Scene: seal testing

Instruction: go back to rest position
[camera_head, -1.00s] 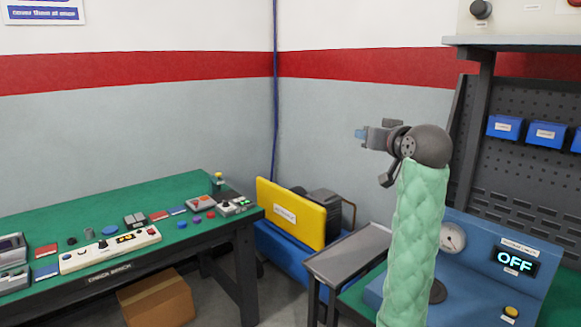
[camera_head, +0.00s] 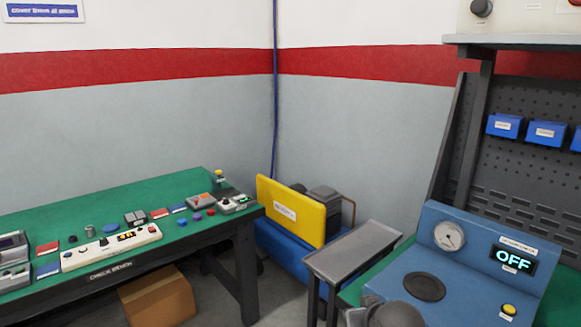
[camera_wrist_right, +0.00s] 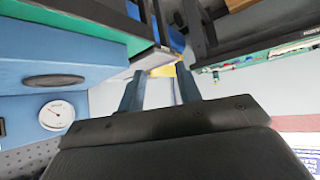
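My right gripper (camera_wrist_right: 160,88) shows in the right wrist view with its two fingers apart and nothing between them. In the head view only a dark grey part of my right arm shows at the bottom edge, in front of the blue test station (camera_head: 455,275). My left gripper is not in view.
The blue station has a gauge (camera_head: 449,236), a dark round pad (camera_head: 425,287) and a display (camera_head: 513,260) reading OFF. A grey side table (camera_head: 352,250) stands beside it. The green check bench (camera_head: 85,215) holds several parts. A yellow panel (camera_head: 291,212) stands between.

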